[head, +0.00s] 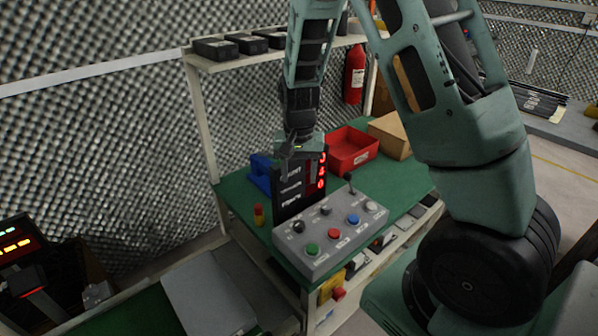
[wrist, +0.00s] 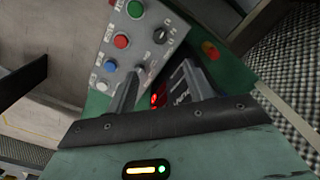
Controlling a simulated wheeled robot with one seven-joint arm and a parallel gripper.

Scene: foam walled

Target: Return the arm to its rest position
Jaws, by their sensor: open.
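My arm comes down from the top of the head view, and my gripper (head: 290,165) hangs over the green bench, in front of the black display panel with red digits. In the wrist view my gripper (wrist: 160,92) shows two fingers set apart with nothing held between them. Beyond the fingers is the grey control box (head: 330,232) with green, red, blue and white buttons, dark knobs and a small lever. The control box also shows in the wrist view (wrist: 132,50). The display (head: 285,205) is partly hidden by my gripper.
A red bin (head: 350,150), a cardboard box (head: 392,132) and a blue bin (head: 260,173) stand on the green bench (head: 235,190). A shelf (head: 225,62) with black boxes runs above it. A red and yellow object (head: 259,214) stands at the bench's left.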

